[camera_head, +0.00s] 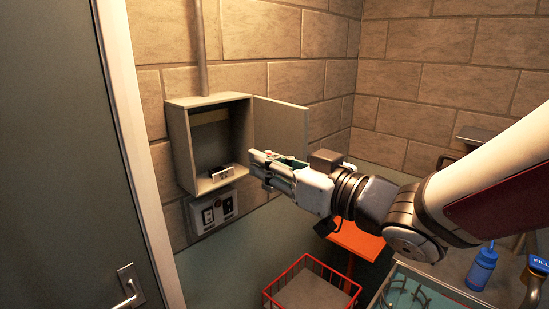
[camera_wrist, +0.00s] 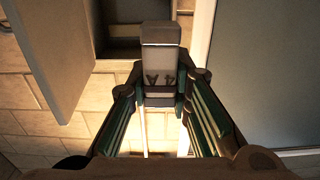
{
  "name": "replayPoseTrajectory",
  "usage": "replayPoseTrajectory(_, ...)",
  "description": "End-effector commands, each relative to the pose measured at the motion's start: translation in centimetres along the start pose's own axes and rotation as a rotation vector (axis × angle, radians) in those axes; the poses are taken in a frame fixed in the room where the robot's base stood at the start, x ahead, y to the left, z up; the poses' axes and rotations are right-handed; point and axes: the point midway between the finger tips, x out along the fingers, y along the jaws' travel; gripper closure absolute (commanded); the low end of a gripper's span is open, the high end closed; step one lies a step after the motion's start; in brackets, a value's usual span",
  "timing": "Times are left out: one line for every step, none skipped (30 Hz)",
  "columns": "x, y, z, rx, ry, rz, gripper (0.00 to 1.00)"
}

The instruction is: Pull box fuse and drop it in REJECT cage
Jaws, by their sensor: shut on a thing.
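An open grey fuse box (camera_head: 181,145) hangs on the brick wall, its door (camera_head: 281,128) swung to the right. A small light-and-dark fuse holder (camera_head: 222,172) sits at the bottom inside it. My gripper (camera_head: 262,166) is in front of the box's right side, outside it. In the wrist view my gripper (camera_wrist: 161,88) is shut on a pale grey block, the fuse (camera_wrist: 160,58), which sticks out past the fingertips. In the head view the fuse is hard to make out. A red wire cage (camera_head: 310,262) stands low, below my gripper; no REJECT label is readable.
A grey panel with switches or sockets (camera_head: 213,209) is under the box. An orange surface (camera_head: 358,240) lies below my arm. A blue bottle (camera_head: 482,268) and a glass-topped case (camera_head: 420,290) are at lower right. A door (camera_head: 60,150) fills the left.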

Motion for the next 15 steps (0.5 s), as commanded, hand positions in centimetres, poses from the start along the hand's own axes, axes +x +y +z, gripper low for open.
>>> replayPoseTrajectory(-0.2, -0.1, -0.1, 0.001, -0.002, 0.001, 1.00)
replayPoseTrajectory(-0.3, -0.1, -0.1, 0.002, -0.003, 0.001, 1.00)
replayPoseTrajectory(-0.4, -0.1, -0.1, 0.002, -0.002, 0.001, 1.00)
replayPoseTrajectory(-0.5, -0.1, -0.1, 0.002, -0.002, 0.000, 1.00)
replayPoseTrajectory(-0.5, -0.1, -0.1, 0.002, -0.002, 0.000, 1.00)
replayPoseTrajectory(-0.6, -0.1, -0.1, 0.002, -0.002, 0.001, 1.00)
replayPoseTrajectory(-0.7, -0.1, -0.1, 0.002, -0.003, 0.001, 1.00)
replayPoseTrajectory(-0.8, -0.1, -0.1, 0.002, -0.003, 0.001, 1.00)
replayPoseTrajectory(-0.9, -0.1, -0.1, 0.001, -0.002, 0.001, 1.00)
replayPoseTrajectory(-1.0, -0.1, -0.1, 0.001, -0.002, 0.001, 1.00)
replayPoseTrajectory(-1.1, -0.1, -0.1, 0.001, -0.002, 0.001, 1.00)
replayPoseTrajectory(-1.2, -0.1, -0.1, 0.001, -0.002, 0.002, 1.00)
replayPoseTrajectory(-1.3, -0.1, -0.1, 0.002, -0.002, 0.002, 1.00)
replayPoseTrajectory(-1.4, -0.1, -0.1, 0.002, -0.002, 0.002, 1.00)
replayPoseTrajectory(-1.5, -0.1, -0.1, 0.002, -0.002, 0.002, 1.00)
